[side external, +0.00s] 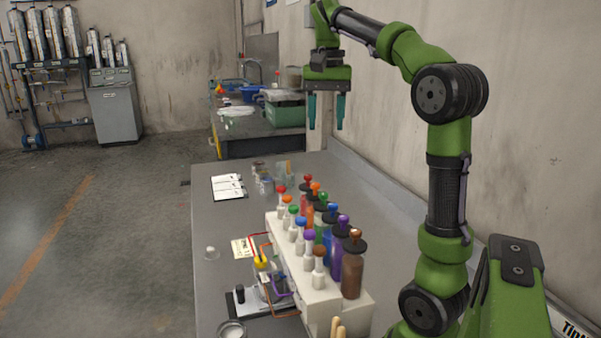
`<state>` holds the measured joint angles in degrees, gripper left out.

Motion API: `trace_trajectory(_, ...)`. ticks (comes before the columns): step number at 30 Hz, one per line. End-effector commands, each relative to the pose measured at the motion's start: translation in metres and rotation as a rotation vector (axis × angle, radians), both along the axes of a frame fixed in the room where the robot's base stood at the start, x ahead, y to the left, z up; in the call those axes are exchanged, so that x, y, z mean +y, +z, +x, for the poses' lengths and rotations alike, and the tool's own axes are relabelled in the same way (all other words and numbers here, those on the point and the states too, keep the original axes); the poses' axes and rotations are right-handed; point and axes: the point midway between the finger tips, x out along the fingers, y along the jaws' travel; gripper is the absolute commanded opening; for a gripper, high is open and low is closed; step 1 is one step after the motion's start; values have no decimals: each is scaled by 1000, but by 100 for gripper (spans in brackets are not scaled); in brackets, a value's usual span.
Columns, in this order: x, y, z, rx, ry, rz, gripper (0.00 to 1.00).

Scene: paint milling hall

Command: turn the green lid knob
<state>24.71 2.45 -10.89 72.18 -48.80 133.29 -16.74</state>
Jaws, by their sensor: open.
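A green knob (323,197) sits on the dark lid of a bottle in the right-hand row of a white rack (300,285). A second green top (293,209) shows on a small pale bottle in the left-hand row. The two greens stand between orange and blue tops in their rows. My gripper (326,118) points down, its two teal fingers apart with nothing between them. In the picture it is above the rack, well clear of both green tops. Lower parts of the bottles are partly hidden by the rack and their neighbours.
Red, orange, blue, purple and brown knobs crowd closely around the green ones. A clipboard (228,187), small glass jars (264,180) and a wired device (262,290) share the grey bench (215,300). A wall stands along the right; the bench's left strip is mostly free.

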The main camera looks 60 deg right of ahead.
Motion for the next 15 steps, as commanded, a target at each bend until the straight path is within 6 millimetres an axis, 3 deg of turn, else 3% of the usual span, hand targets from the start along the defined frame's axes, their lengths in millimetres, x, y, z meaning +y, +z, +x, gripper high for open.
trace_trajectory(15, 1, 4, 1, 0, 52, 1, 49)
